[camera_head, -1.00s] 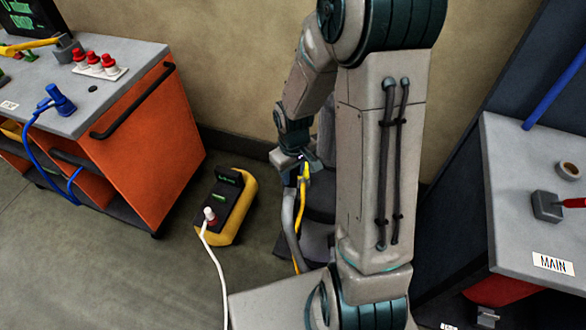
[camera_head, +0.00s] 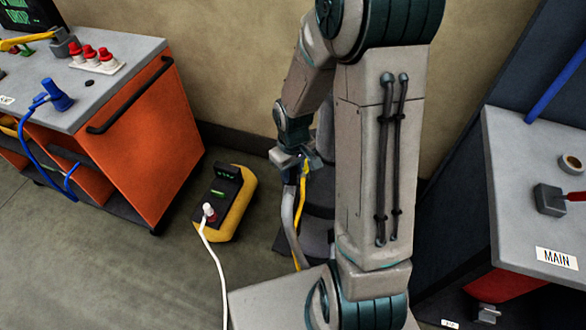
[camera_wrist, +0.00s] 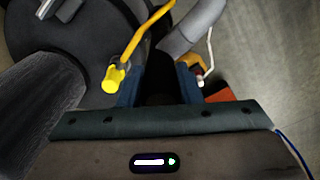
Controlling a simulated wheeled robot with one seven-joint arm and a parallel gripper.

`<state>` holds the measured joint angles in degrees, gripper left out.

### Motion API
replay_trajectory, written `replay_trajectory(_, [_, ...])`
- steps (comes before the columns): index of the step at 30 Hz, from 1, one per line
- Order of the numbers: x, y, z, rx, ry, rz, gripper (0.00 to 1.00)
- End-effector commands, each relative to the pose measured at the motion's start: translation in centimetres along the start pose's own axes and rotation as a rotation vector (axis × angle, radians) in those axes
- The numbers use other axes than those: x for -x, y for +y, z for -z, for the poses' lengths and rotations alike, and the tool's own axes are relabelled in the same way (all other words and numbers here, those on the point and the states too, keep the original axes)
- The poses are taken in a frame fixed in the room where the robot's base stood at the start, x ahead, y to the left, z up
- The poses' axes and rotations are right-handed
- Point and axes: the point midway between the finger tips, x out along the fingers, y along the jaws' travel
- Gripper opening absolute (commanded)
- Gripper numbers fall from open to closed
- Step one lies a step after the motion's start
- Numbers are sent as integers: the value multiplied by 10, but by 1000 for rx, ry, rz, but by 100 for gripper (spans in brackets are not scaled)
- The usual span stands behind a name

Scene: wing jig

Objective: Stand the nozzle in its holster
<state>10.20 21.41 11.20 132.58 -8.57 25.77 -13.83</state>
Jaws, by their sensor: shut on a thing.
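My gripper (camera_head: 303,160) is low against the dark drum-shaped machine (camera_head: 319,205), partly behind my own arm. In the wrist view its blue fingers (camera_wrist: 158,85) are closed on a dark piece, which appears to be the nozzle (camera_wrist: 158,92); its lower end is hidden. A grey hose (camera_head: 289,222) hangs just below the gripper, and it bends away beyond the fingers in the wrist view (camera_wrist: 192,30). A yellow plug (camera_wrist: 113,78) on a yellow cable (camera_wrist: 146,30) sits on the drum, left of the fingers. I cannot make out the holster clearly.
A yellow and black box (camera_head: 230,205) with a white plug and cable stands on the floor to the left. An orange cart (camera_head: 152,140) is farther left. A grey bench (camera_head: 510,200) marked MAIN stands at the right. Open floor lies around the box.

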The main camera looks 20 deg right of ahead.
Motion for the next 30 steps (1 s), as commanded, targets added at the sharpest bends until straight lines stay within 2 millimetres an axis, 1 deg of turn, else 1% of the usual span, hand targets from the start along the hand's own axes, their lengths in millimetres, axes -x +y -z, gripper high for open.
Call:
replay_trajectory(7, [0,0,0,0,1,-1,0])
replay_trajectory(16, [-10,0,0,0,1,0,0])
replay_trajectory(26, [-10,0,0,1,1,0,0])
replay_trajectory(30, [-13,0,0,0,1,0,0])
